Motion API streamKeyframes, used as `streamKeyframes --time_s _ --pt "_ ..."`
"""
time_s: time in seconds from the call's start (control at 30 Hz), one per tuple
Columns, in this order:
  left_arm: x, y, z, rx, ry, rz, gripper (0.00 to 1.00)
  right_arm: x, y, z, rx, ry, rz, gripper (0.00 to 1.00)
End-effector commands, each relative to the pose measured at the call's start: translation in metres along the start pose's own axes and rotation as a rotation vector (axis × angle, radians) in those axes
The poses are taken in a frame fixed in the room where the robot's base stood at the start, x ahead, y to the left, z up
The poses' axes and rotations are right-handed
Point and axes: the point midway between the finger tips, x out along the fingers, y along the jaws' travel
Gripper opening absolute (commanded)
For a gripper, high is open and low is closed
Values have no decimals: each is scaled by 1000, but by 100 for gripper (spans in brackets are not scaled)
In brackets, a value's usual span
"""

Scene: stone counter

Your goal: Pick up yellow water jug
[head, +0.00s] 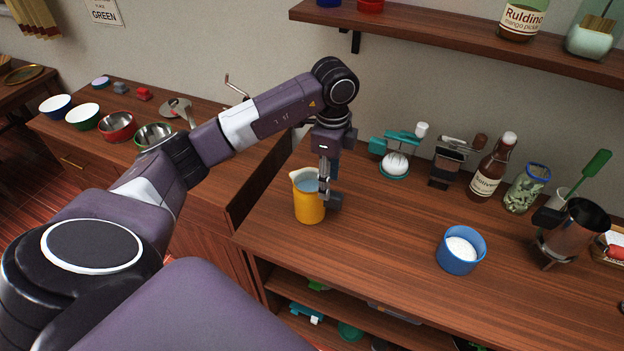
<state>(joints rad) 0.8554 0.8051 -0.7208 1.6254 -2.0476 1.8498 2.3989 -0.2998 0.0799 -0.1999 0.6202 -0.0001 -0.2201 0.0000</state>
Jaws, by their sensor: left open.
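The yellow water jug (309,207) stands upright on the wooden counter, near its left end. Its rim is pale and its inside looks bluish. My left gripper (329,196) points down at the jug's right side, where a handle would be. It is open, with its fingers close around or beside that side; I cannot tell whether they touch the jug. The fingers hide the handle side. My right gripper is not in view.
Right of the jug stand a teal device (397,150), a brown bottle (490,168), a glass jar (526,188), a blue bowl of white powder (461,250) and a metal pitcher (573,232). A shelf (470,40) hangs above. The counter between jug and bowl is clear.

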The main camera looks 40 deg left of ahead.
Motion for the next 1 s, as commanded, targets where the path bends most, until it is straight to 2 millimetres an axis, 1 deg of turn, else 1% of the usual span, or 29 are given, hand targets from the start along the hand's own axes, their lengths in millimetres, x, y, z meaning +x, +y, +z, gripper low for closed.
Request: streamKeyframes --time_s 0.07,0.27,0.43,0.5,0.6,0.7,0.87,1.0 --pt "7 1 2 -6 -9 6 41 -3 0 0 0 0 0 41" --pt "29 0 1 -3 -6 7 41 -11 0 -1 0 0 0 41" --pt "52 -3 -2 -2 -5 8 41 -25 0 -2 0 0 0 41" --pt "64 -3 -2 -2 -5 8 41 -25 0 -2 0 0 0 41" --pt "73 -4 -2 -1 -5 5 41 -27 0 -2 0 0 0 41" --pt "76 -4 -2 0 -3 3 41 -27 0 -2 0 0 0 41" --pt "76 -4 -2 0 -3 3 41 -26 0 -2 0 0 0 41" --pt "76 -4 -2 0 -3 3 25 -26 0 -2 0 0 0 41"
